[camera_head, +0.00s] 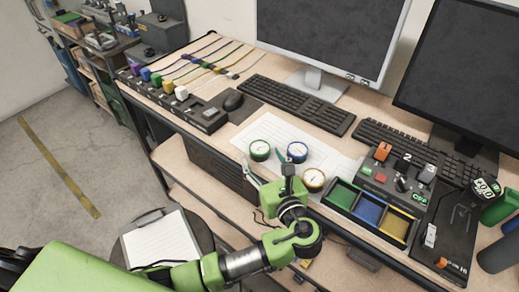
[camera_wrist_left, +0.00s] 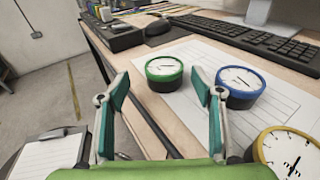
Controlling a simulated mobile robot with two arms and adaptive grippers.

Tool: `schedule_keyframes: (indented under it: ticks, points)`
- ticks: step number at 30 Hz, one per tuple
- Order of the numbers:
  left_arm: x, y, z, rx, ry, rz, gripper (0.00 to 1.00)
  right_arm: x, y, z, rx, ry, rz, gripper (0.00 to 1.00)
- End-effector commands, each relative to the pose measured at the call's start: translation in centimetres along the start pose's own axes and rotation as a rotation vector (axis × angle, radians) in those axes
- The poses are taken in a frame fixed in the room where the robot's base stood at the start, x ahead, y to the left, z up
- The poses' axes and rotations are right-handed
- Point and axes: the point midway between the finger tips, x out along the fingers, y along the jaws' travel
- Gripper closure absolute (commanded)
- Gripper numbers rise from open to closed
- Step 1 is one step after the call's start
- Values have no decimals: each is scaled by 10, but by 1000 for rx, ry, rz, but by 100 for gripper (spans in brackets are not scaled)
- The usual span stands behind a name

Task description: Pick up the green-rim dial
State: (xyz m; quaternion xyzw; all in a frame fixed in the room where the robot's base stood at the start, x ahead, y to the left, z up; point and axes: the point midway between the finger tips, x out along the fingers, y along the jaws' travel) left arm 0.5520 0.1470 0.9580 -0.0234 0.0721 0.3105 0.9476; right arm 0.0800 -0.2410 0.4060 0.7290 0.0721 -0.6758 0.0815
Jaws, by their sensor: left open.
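The green-rim dial (camera_head: 260,150) has a white face and lies on white paper near the desk's front edge. In the left wrist view the green-rim dial (camera_wrist_left: 164,72) sits ahead of and between the open fingers, apart from them. A blue-rim dial (camera_head: 297,151) is to its right; it also shows in the left wrist view (camera_wrist_left: 240,86), close beside the right finger. A yellow-rim dial (camera_head: 314,179) is nearer the front edge, seen at the lower right in the left wrist view (camera_wrist_left: 290,152). My left gripper (camera_wrist_left: 162,90) is open and empty. My right gripper is not in view.
A tray (camera_head: 340,211) with green, blue and yellow compartments stands right of the dials, below a control box (camera_head: 390,178). A keyboard (camera_head: 297,104) and mouse (camera_head: 233,101) lie behind. A clipboard (camera_head: 160,241) rests on a stool left of the desk.

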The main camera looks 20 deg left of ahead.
Motion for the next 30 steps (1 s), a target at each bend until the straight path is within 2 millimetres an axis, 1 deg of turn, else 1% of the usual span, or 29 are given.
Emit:
schedule_keyframes:
  ticks: [2, 6, 9, 12, 15, 20, 23, 24, 25, 26, 30]
  points:
    - [6, 0, 0, 1, -2, 2, 40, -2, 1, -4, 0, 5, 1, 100]
    - [26, -4, 0, 2, -3, 3, 40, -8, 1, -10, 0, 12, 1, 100]
    - [40, -6, -2, 1, -2, 2, 40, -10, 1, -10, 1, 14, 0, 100]
    - [49, -6, -3, 2, -1, 0, 40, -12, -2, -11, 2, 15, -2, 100]
    - [53, -6, -4, 1, 1, 0, 40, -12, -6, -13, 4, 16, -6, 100]
    - [52, -6, -5, 1, 1, 0, 40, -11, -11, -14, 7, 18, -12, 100]
    - [52, -6, -5, 1, 1, 0, 63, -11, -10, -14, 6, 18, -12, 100]
    - [52, -6, -5, 1, 1, 0, 74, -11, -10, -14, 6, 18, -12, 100]
    - [52, -6, -5, 1, 1, 0, 81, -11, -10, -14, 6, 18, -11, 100]
    - [52, -6, -5, 1, 1, 0, 84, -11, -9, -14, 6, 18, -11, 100]
    - [52, -6, -4, 0, 0, 0, 84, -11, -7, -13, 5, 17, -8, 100]
